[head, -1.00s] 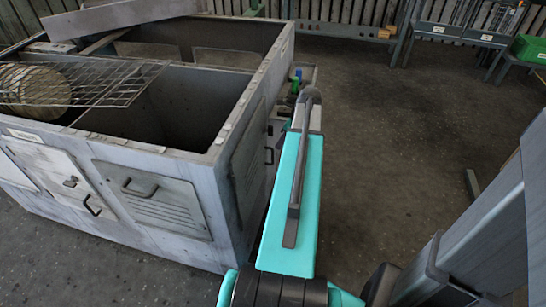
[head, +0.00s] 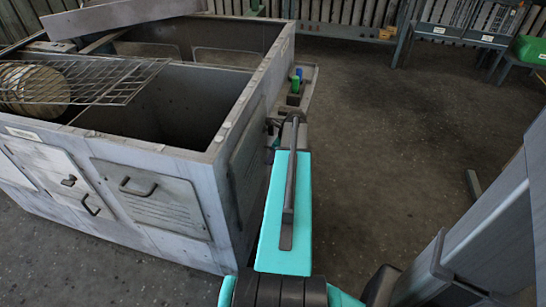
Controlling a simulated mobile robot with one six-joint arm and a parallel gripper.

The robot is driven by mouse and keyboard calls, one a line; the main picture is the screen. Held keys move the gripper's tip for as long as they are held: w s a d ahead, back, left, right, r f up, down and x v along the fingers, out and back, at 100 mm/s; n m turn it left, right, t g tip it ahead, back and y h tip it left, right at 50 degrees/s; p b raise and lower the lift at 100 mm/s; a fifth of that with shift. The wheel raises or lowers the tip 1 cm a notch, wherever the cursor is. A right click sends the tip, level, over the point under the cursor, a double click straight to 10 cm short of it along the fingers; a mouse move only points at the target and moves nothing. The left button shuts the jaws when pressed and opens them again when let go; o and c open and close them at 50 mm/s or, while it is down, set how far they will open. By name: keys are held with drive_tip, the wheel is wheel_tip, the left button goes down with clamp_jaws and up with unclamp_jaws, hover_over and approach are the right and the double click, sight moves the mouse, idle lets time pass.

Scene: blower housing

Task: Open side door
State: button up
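The grey blower housing (head: 225,155) is an open-topped metal box at the left. Its right side carries the side door (head: 246,160), a panel seen at a steep angle that looks closed. The door's handle is not clearly visible beside my arm. My turquoise arm reaches forward along this side. My gripper (head: 271,137) is at its far end, close beside the door's outer edge, mostly hidden by the arm. I cannot see its fingers clearly, nor whether it touches the handle.
The housing's front has panels with dark handles (head: 138,187). A wire grate (head: 90,80) lies across the top. A small tray (head: 305,85) with green and blue items sits on the housing's right side. Workbenches (head: 460,33) stand at the back.

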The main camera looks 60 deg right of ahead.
drive_tip(key=shift+f, duration=0.1)
drive_tip(key=shift+c, duration=0.3)
clamp_jaws()
drive_tip(key=shift+a, duration=0.1)
